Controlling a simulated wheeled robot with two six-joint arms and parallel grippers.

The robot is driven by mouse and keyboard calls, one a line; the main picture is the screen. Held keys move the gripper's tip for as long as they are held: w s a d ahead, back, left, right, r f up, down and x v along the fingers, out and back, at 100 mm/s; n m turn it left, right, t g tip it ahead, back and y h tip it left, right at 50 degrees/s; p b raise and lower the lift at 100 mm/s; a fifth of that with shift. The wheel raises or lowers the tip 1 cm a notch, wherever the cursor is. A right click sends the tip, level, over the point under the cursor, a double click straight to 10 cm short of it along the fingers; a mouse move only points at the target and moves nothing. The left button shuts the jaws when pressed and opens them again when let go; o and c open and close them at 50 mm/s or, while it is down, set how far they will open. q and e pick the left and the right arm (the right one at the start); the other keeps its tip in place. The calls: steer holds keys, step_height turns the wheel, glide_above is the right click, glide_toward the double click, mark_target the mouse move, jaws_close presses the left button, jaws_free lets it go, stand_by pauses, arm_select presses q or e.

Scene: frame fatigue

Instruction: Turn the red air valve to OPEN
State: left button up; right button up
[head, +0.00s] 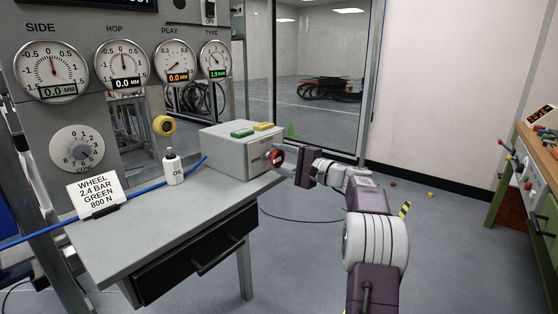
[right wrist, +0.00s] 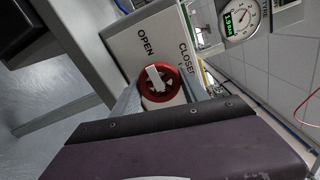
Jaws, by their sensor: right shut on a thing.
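The red air valve (head: 277,157) is a round knob on the front of the grey box on the bench. In the right wrist view the valve (right wrist: 171,97) has a white bar across its face. The bar's upper end leans toward the printed word OPEN (right wrist: 146,42); the word CLOSED (right wrist: 187,59) is printed to its right, partly hidden. My right gripper (head: 281,164) reaches the valve from the right, its fingers on either side of the red rim, shut on it. My left gripper is not in view.
The grey box (head: 228,153) carries a green and a yellow block on top. A white oil bottle (head: 173,169) and a sign card (head: 96,195) stand on the bench (head: 150,215). A blue hose crosses it. Gauges fill the panel behind. The floor right of the bench is mostly clear.

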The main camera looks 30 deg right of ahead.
steer(key=o, duration=1.4)
steer(key=shift+c, duration=0.2)
steer(key=p+v, duration=0.1)
steer(key=v, duration=0.8)
